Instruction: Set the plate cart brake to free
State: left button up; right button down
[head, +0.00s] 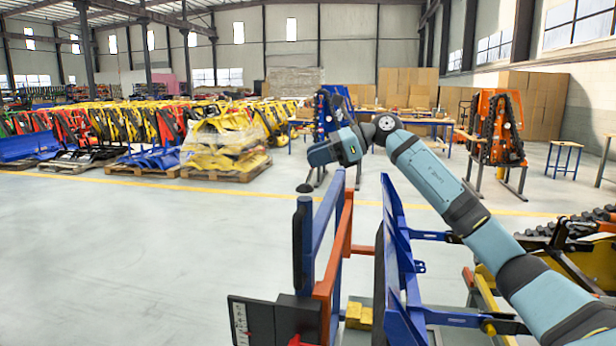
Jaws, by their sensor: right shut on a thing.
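The plate cart shows at the lower middle, with a blue and orange upright frame (334,255) and a blue rack frame (398,250) beside it. A dark upright lever (303,245) with a rounded black top stands at the cart's left side, above a black box. A dark panel with a white scale and a red mark (240,322) is at its foot. My right arm comes in from the right and bends down over the cart. My left gripper is out of view.
Yellow blocks (358,315) lie low between the cart's frames. A tracked machine (570,240) stands close at the right. Pallets with yellow parts (225,148) and blue parts (150,160) stand at the back left. The floor left of the cart is clear.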

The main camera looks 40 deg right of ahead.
jog(key=shift+s+d+f+t+y+b, duration=0.3)
jog(key=shift+s+f+y+b, duration=0.15)
jog(key=shift+b, duration=0.5)
pick_arm(q)
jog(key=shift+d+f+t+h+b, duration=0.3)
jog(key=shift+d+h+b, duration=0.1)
jog(key=shift+b, duration=0.5)
pick_arm(e)
jog(key=shift+s+d+t+y, duration=0.25)
jog(key=shift+t+y, duration=0.1)
jog(key=shift+t, duration=0.15)
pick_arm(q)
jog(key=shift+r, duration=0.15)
pick_arm(e)
jog(key=shift+r, duration=0.1)
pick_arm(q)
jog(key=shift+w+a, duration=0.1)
pick_arm(e)
jog(key=c, duration=0.9)
grip_release()
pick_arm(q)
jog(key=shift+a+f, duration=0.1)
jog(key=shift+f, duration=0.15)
